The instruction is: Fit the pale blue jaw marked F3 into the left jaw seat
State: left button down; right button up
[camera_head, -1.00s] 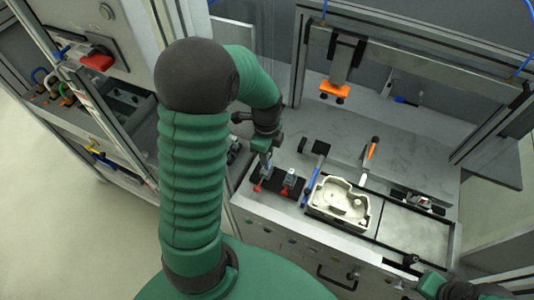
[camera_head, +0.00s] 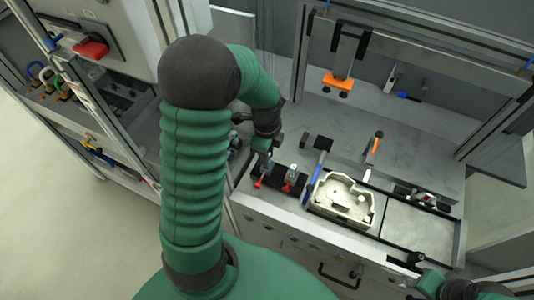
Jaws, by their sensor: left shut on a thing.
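My left gripper (camera_head: 265,152) reaches down at the left end of the bench, small and partly hidden by its own dark wrist. It is shut on a small pale piece, taken to be the pale blue jaw; no F3 mark is readable. The gripper is just above a black base (camera_head: 277,180) that carries two red-handled fittings. A small grey-blue block (camera_head: 292,171) stands at the right fitting. I cannot make out which part is the left jaw seat. My right arm shows at the lower right edge; its fingers cannot be made out.
A cream casting (camera_head: 342,198) sits in a black-framed fixture, with an empty grey panel (camera_head: 418,232) to its right. Blue-handled (camera_head: 316,172) and orange-handled (camera_head: 374,148) tools lie behind. An orange-footed press (camera_head: 338,83) hangs above. The rear bench is mostly clear.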

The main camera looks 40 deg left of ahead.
pick_arm(q)
jog(key=shift+f, duration=0.45)
dwell(0.3)
jog(key=c, duration=1.2)
grip_release()
notch_tip(320, 180, up, 17)
